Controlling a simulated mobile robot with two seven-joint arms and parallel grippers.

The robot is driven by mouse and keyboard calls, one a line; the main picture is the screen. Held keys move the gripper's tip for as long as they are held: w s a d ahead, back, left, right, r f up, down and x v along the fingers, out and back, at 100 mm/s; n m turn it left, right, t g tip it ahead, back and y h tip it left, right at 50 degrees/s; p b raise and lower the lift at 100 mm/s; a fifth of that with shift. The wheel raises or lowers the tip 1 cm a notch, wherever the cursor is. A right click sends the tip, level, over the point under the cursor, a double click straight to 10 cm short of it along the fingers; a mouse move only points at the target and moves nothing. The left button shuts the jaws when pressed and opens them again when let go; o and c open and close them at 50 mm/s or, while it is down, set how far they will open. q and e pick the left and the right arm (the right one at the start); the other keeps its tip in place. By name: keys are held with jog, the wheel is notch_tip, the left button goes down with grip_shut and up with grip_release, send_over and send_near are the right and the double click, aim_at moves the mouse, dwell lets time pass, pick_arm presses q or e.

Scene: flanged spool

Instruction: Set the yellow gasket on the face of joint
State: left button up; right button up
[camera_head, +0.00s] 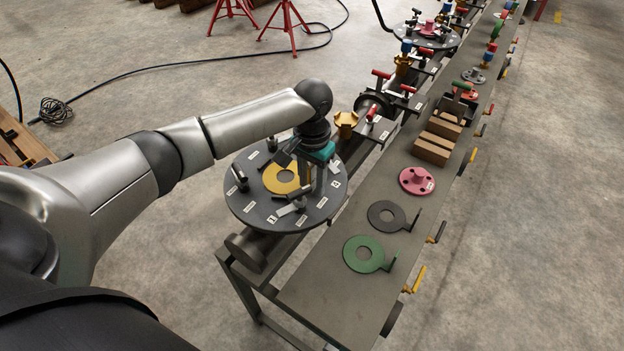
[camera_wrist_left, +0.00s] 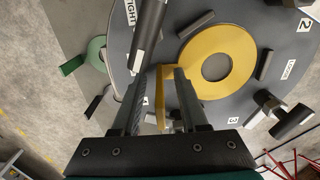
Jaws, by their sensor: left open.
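The yellow gasket (camera_head: 272,178) lies flat on the round dark face of the joint (camera_head: 244,205), among short upright studs and white labels. In the left wrist view, the gasket's ring (camera_wrist_left: 190,65) lies on the dark face (camera_wrist_left: 288,40), with its yellow tab (camera_wrist_left: 160,95) reaching between my fingers. My left gripper (camera_head: 310,188) is over the right part of the face, beside the ring. Its two fingers (camera_wrist_left: 160,75) are apart, one on each side of the tab. Whether either finger touches the tab cannot be told. My right gripper is not in view.
A green gasket (camera_head: 364,254), a black gasket (camera_head: 386,216) and a pink flange (camera_head: 416,181) lie on the bench right of the joint. Brown blocks (camera_head: 432,147) sit farther back. A yellow handwheel (camera_head: 346,120) stands close behind the joint. Red stands (camera_head: 285,22) are on the floor.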

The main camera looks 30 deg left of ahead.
pick_arm(q)
notch_tip(320, 180, up, 15)
jog(key=p, duration=0.2)
jog(key=shift+p, duration=0.4)
